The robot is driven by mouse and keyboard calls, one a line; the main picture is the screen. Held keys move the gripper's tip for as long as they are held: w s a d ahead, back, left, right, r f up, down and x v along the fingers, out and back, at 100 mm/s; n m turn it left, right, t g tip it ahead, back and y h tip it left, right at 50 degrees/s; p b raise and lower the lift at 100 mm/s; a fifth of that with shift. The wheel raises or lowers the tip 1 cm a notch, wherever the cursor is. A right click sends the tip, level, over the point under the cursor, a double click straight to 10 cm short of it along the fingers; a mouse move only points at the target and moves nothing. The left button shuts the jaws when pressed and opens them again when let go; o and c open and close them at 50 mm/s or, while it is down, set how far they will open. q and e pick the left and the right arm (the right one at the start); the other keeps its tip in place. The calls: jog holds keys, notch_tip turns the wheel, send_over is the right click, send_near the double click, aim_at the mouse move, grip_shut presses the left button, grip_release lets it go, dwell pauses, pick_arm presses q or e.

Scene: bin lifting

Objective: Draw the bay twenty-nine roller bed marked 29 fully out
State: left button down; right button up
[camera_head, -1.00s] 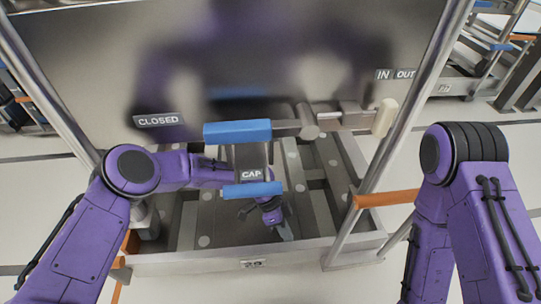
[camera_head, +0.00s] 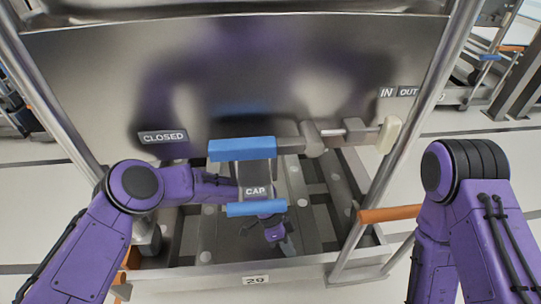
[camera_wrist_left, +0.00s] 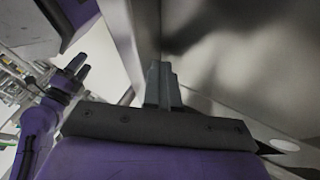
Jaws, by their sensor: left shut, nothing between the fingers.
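The roller bed (camera_head: 205,276), with a white 29 plate (camera_head: 256,280) on its front edge, sits low within the steel frame. Its front rail lies near the bottom of the head view, its rollers behind. My left gripper (camera_head: 288,246) points down over the bed, just behind the front rail, beneath the blue bracket marked CAP. Its grey fingers are together and empty; they also show in the left wrist view (camera_wrist_left: 162,86), beside a metal wall. I cannot tell whether they touch the bed. My right arm hangs at the right of the head view, its gripper outside the picture.
A blue-edged bracket marked CAP (camera_head: 256,190) hangs over the bed. Behind it, a shiny panel carries a CLOSED sign (camera_head: 163,137) and an IN OUT sign (camera_head: 398,92). A pale handle (camera_head: 389,134) and an orange bar (camera_head: 390,214) sit at the right.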

pick_arm(q)
jog(key=shift+s+a+r+p, duration=0.15)
jog(key=shift+s+p, duration=0.1)
jog(key=shift+p, duration=0.05)
jog(key=w+a, duration=0.1)
jog(key=w+a+p, duration=0.1)
jog(key=shift+w+a+r, duration=0.3)
jog(key=shift+w+r, duration=0.05)
jog(key=shift+w, duration=0.05)
jog(key=w+a, duration=0.5)
jog(key=shift+w+a+f, duration=0.15)
jog(key=shift+w+a, duration=0.05)
jog(key=shift+w, duration=0.05)
jog(key=shift+w+a, duration=0.45)
pick_arm(e)
jog(key=shift+w+a+r+m+t, duration=0.1)
jog(key=shift+w+r+m+t, duration=0.1)
jog(key=shift+w+m+t, duration=0.35)
jog(key=shift+w+a+r+m+t, duration=0.15)
jog(key=shift+w+m+t, duration=0.15)
jog(key=shift+w, duration=0.35)
jog(key=shift+d, duration=0.1)
